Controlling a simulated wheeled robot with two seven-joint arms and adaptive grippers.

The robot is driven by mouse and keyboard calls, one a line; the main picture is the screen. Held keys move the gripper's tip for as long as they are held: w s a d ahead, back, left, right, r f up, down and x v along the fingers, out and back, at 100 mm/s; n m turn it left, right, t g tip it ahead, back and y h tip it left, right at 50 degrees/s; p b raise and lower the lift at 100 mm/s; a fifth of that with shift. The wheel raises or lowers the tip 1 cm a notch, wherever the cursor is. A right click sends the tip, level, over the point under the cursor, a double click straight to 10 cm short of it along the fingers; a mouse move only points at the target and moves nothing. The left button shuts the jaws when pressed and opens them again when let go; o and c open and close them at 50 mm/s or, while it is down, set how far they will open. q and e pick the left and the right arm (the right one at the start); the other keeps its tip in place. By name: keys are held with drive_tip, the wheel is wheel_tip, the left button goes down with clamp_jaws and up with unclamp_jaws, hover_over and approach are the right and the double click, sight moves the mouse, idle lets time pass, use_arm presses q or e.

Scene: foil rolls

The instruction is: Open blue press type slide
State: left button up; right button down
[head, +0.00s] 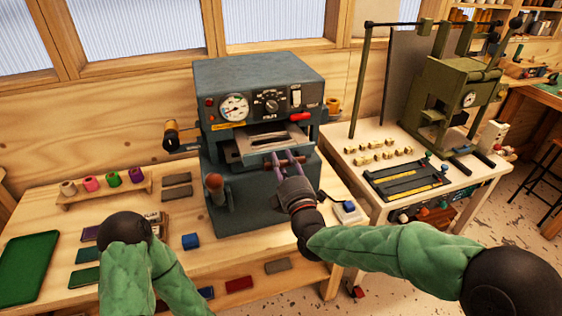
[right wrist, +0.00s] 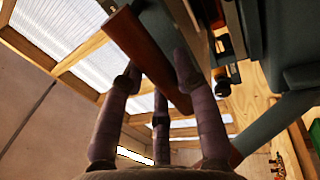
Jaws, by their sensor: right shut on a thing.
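The blue press (head: 258,85) stands on the wooden bench, with a gauge, a dial and a red lever on its front. Its metal type slide (head: 262,143) sits in the front opening, its front edge standing out a little from the body. My right gripper (head: 287,163) is at the slide's front, shut on the slide handle.
A knob-topped lever (head: 214,184) stands at the press's left front. A green tray (head: 28,268), a rack of foil rolls (head: 100,190) and a blue block (head: 190,241) lie on the bench. An olive press (head: 455,95) stands on the right table.

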drive_tip(key=shift+r+v, duration=0.15)
drive_tip(key=shift+v, duration=0.55)
drive_tip(key=shift+r+v, duration=0.1)
drive_tip(key=shift+v, duration=0.6)
drive_tip(key=shift+f, duration=0.1)
drive_tip(key=c, duration=0.9)
unclamp_jaws()
drive_tip(key=shift+s, duration=0.1)
drive_tip(key=v, duration=1.2)
